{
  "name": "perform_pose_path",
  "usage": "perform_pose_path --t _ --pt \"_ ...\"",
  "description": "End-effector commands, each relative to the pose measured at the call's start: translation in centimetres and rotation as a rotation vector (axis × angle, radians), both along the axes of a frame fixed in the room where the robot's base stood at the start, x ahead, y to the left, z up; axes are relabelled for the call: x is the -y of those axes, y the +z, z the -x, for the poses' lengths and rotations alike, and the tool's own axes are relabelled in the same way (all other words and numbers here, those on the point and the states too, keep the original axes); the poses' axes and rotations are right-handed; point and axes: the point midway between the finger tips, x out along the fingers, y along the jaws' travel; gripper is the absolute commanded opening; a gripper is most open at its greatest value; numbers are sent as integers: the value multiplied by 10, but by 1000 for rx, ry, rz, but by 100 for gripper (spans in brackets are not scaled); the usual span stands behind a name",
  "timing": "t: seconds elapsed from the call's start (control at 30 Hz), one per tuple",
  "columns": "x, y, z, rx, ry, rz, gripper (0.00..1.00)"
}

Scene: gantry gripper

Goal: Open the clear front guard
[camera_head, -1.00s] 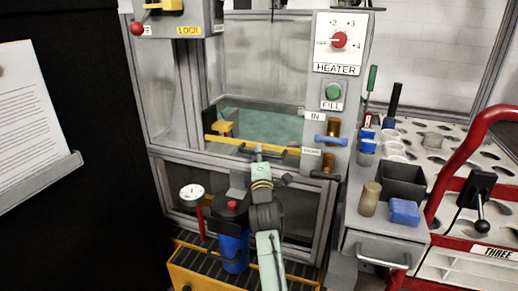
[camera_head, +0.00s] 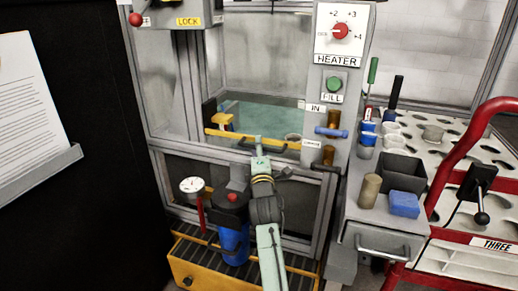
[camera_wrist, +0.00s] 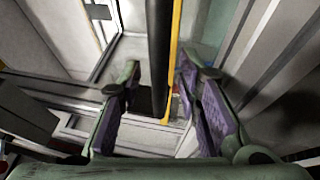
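The clear front guard (camera_head: 265,70) is a transparent panel on the grey-framed cabinet, with a yellow bar (camera_head: 222,133) along its lower edge. A black handle (camera_head: 282,147) is fixed to that bar. In the wrist view the black handle (camera_wrist: 160,50) runs upright between my fingers beside the yellow bar (camera_wrist: 174,60). My gripper (camera_head: 260,155) is at the handle, and its purple-padded fingers (camera_wrist: 162,100) stand open with gaps to it. The guard stands down over the front opening. My gripper hides part of the handle in the head view.
A LOCK label (camera_head: 188,21) is at the upper left, beside a red knob (camera_head: 136,20). Below the guard stand a blue canister (camera_head: 234,243) and a gauge (camera_head: 193,186). A heater panel (camera_head: 340,35) and a perforated trolley top (camera_head: 455,145) are to the right.

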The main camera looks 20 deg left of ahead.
Motion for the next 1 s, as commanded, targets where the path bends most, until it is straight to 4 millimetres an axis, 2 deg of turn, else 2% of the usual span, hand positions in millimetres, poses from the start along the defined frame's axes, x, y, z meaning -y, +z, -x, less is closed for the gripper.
perform_pose_path --t 0.17,0.6,0.77,1.0 --pt "0 9 0 3 0 0 31" --pt "0 88 0 6 -1 0 31" --pt "0 100 0 4 0 -1 31" --pt "0 101 0 3 0 -1 31"
